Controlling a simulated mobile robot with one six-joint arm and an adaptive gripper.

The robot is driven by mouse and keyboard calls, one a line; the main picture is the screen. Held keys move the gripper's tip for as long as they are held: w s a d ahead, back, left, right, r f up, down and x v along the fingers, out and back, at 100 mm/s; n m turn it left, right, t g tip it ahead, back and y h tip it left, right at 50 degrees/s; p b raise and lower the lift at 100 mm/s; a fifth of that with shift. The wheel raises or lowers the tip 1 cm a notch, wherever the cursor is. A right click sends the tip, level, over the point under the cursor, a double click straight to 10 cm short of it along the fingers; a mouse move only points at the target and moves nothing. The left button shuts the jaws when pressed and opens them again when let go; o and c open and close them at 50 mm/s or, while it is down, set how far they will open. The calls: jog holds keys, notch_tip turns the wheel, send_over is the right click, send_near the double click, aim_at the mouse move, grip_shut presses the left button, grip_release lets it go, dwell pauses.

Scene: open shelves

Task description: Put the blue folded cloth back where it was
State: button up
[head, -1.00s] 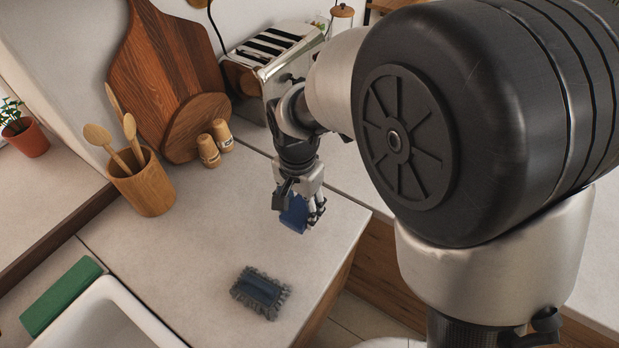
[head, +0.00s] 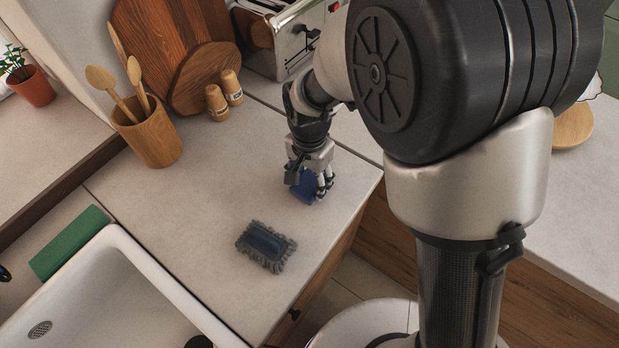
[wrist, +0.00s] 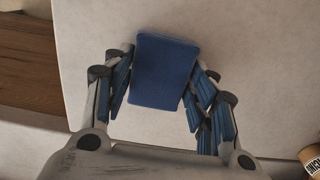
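The blue folded cloth (wrist: 165,75) is a small flat block between the two fingers of my gripper (wrist: 164,72) in the wrist view. Both fingertips appear to touch its side edges, so my gripper is shut on it. In the head view, my gripper (head: 309,188) points down over the counter near its right edge. The cloth (head: 305,188) shows partly behind the fingers, at or just above the counter top (head: 195,215). I cannot tell whether its underside touches the counter.
A grey fringed brush-like item with a blue middle (head: 265,246) lies in front of my gripper. A white sink (head: 110,290) and green block (head: 70,242) are at lower left. A utensil pot (head: 150,135), two shakers (head: 225,95), boards (head: 175,45) and toaster (head: 285,40) stand behind.

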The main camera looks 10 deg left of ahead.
aim_at(310, 182)
jog(key=o, duration=0.4)
jog(key=shift+r, duration=0.1)
notch_tip(310, 182, up, 12)
jog(key=p, duration=0.4)
